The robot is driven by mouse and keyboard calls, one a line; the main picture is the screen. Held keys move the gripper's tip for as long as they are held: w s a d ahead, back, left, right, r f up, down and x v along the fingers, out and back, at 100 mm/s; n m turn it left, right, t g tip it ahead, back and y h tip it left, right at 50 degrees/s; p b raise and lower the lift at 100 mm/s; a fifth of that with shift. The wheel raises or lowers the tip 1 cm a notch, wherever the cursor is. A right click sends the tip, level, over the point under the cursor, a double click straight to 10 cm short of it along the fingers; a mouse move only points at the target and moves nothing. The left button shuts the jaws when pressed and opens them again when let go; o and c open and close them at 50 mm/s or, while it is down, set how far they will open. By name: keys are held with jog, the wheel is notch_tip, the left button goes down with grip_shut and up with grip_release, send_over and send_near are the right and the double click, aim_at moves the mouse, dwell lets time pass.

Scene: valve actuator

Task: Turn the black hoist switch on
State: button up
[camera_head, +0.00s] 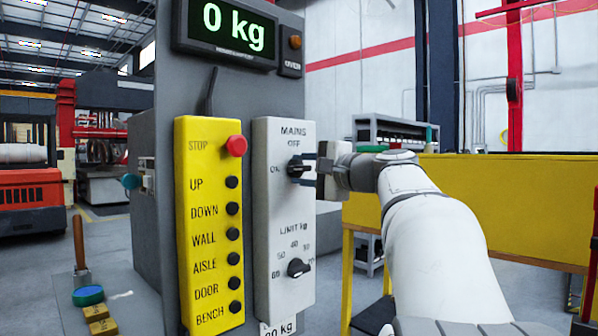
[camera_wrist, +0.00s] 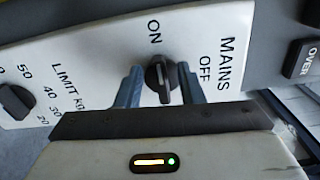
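The black MAINS switch (camera_head: 296,169) is a rotary knob on the light grey panel (camera_head: 272,210), with OFF printed above it and ON to its left. In the wrist view the same knob (camera_wrist: 161,78) has its long bar and pale line lying toward the ON label, not toward OFF. My gripper (camera_wrist: 160,80) is at the knob, with one finger on each side. The fingers are apart, and narrow gaps seem to show between them and the knob. In the head view my gripper (camera_head: 312,168) reaches in from the right and partly covers the knob.
A black LIMIT KG knob (camera_head: 299,268) is lower on the same panel. A yellow button panel (camera_head: 208,270) with a red STOP button (camera_head: 235,146) stands to the left. The display (camera_head: 232,28) above reads 0 kg. A yellow bench (camera_head: 500,210) is behind my arm.

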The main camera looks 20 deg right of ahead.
jog(key=shift+s, duration=0.1)
jog(key=v, duration=0.7)
jog(key=shift+s+d, duration=0.15)
jog(key=shift+s, duration=0.1)
